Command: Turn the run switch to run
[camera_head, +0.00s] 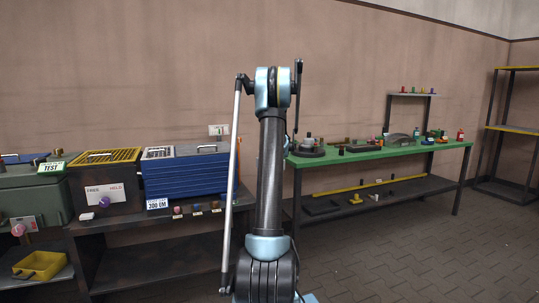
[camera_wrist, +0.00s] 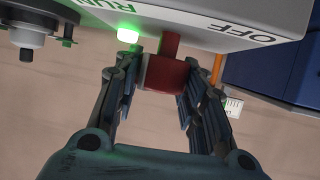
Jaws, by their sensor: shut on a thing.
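In the wrist view, a grey-white switch box (camera_wrist: 190,22) hangs across the top, its lettering upside down. It reads RUN (camera_wrist: 125,8) at the left and OFF (camera_wrist: 243,33) at the right. A dark red switch handle (camera_wrist: 168,46) sticks out between the two words. My gripper (camera_wrist: 164,78) is shut on the handle's wide end, one finger on each side. A green lamp (camera_wrist: 127,35) is lit beside RUN. In the head view my arm hides the switch, and my gripper cannot be made out.
A blue box (camera_head: 185,175) stands on the bench left of my arm. A panel box (camera_head: 103,195) with a purple knob stands farther left. A green table (camera_head: 400,151) with small parts is on the right. A round spindle-like part (camera_wrist: 27,35) is close at the wrist view's left.

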